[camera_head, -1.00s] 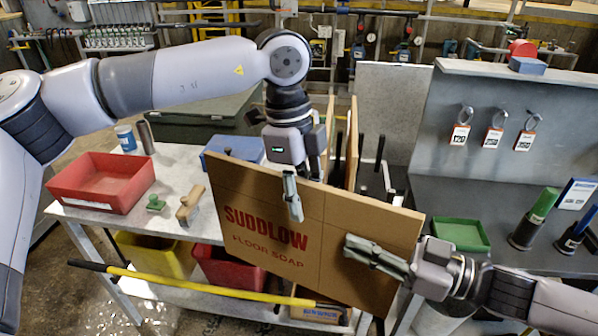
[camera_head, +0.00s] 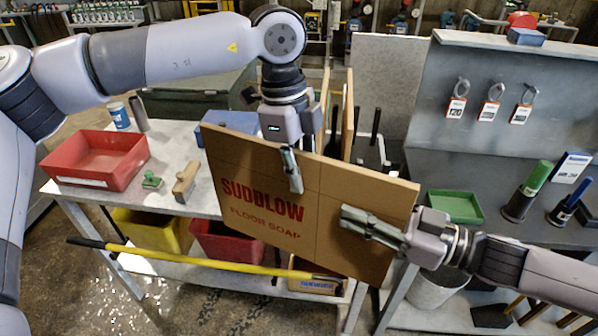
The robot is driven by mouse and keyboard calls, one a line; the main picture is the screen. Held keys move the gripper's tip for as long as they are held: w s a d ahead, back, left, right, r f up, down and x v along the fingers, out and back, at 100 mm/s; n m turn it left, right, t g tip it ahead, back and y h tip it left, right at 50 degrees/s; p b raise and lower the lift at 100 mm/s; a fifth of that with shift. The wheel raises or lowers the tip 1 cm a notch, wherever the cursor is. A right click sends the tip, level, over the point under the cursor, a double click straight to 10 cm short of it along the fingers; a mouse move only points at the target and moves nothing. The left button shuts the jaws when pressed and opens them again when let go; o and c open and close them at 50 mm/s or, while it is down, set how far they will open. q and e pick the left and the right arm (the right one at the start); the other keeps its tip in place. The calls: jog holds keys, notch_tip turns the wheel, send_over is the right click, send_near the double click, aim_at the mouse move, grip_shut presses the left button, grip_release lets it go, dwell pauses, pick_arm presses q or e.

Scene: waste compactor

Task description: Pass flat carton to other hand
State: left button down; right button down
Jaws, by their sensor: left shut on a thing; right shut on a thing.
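My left gripper (camera_head: 292,172) comes down from above and is shut on the carton's top edge near the middle, one finger showing on the near face. My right gripper (camera_head: 368,227) comes in from the right and is shut on the carton's right edge, one finger lying across the near face. The fingers behind the carton are hidden.
A red tray (camera_head: 97,160), a green-handled stamp (camera_head: 151,181) and a wooden brush (camera_head: 185,182) lie on the left table. A yellow pole (camera_head: 200,262) crosses low in front. A green tray (camera_head: 455,206) is on the right bench. Upright boards stand behind the carton.

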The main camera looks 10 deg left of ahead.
jog(key=c, duration=1.6)
grip_release()
jog(key=shift+o, duration=0.2)
